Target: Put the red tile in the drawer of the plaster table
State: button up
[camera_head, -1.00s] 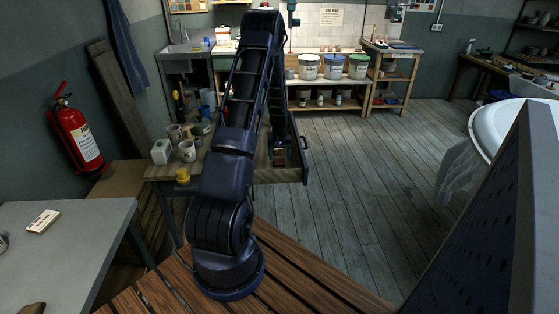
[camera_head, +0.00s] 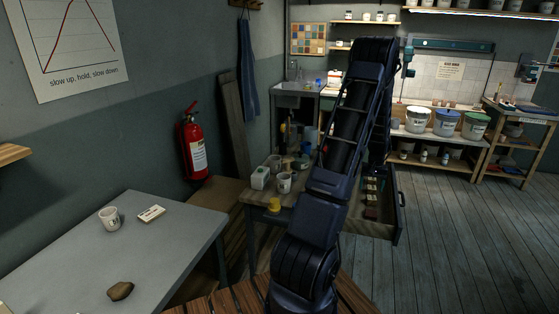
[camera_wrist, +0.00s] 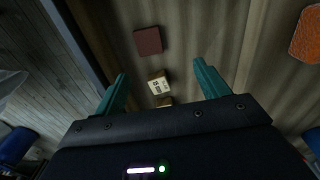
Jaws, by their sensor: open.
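The red tile (camera_wrist: 149,41) is a dark red square lying flat on a wooden surface that looks like the floor of the open drawer (camera_head: 399,222). My gripper (camera_wrist: 160,69) is open, with its two teal fingers apart and nothing held between them. The tile lies beyond the fingertips in the wrist view, clear of both. The plaster table (camera_head: 257,222) stands behind my arm in the head view, its drawer pulled out to the right. My arm hides part of the table and drawer.
A small labelled block (camera_wrist: 158,84) lies near the tile. An orange piece (camera_wrist: 308,36) is at the right of the wrist view. Floor right of the drawer is clear.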

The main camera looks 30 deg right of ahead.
jog(key=w+a+r+n, duration=0.1)
jog(key=w+a+r, duration=0.2)
jog(key=a+r, duration=0.45)
jog(key=w+a+r+n+t+h, duration=0.1)
jog(key=w+a+r, duration=0.2)
jog(key=a+r, duration=0.4)
jog(key=w+a+r+n, duration=0.1)
jog(key=w+a+r, duration=0.2)
jog(key=a+r, duration=0.45)
jog(key=s+a+r+n+t, duration=0.15)
jog(key=a+r, duration=0.25)
jog(key=a, duration=0.6)
jog(key=s+a+r+n, duration=0.15)
jog(key=a+r, duration=0.25)
jog(key=a, duration=0.6)
jog(key=s+a+r+n+t+y, duration=0.1)
jog(key=s+a+r+n+t, duration=0.1)
jog(key=s+a, duration=1.4)
jog(key=shift+a+r+n, duration=0.25)
jog(key=shift+r+n, duration=0.05)
jog(key=shift+r, duration=0.35)
jog(key=shift+s, duration=0.1)
jog(key=o, duration=0.6)
